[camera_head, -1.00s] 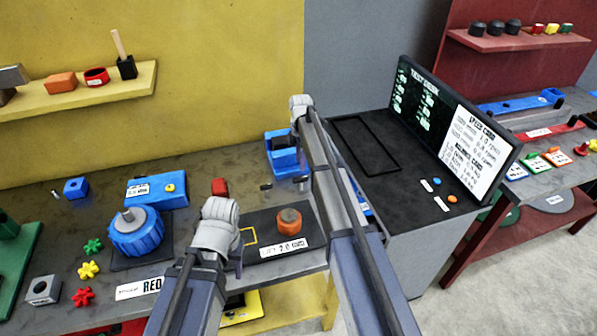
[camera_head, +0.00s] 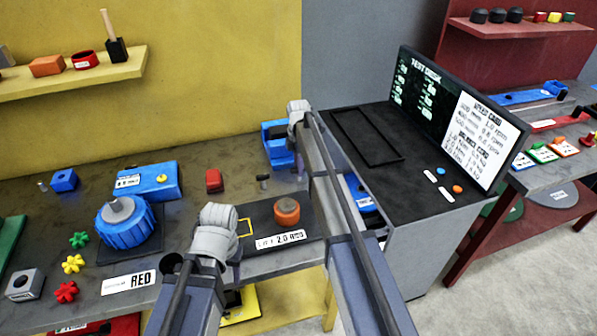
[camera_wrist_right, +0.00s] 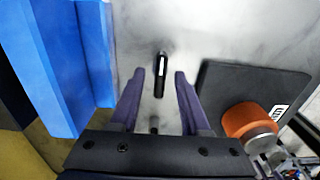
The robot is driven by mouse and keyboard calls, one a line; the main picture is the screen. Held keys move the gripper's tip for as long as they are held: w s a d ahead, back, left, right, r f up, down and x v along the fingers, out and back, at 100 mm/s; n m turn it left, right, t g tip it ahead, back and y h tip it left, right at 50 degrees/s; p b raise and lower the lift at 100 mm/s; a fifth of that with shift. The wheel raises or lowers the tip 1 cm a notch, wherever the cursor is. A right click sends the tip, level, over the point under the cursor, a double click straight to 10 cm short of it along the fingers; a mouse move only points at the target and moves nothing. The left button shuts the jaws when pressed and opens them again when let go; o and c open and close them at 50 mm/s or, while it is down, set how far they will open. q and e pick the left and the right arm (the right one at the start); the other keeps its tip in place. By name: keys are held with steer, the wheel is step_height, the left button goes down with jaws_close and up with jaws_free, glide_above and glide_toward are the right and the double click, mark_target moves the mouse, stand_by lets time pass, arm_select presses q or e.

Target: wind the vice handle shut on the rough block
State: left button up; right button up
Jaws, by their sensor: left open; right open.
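The blue vice (camera_head: 278,150) stands at the back of the bench, partly behind my right arm. It fills the left side of the right wrist view (camera_wrist_right: 62,60). A dark handle-like bar with a white strip (camera_wrist_right: 160,75) shows ahead of and between my right fingertips, apart from both. I cannot make out the rough block in the vice.
An orange round part (camera_head: 287,211) sits on a dark pad (camera_head: 255,222) beside my left wrist. A blue drum (camera_head: 128,225), a red block (camera_head: 214,180) and several knobs lie to the left. The black test desk (camera_head: 390,185) stands to the right.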

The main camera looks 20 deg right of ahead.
jaws_close()
stand_by(0.4)
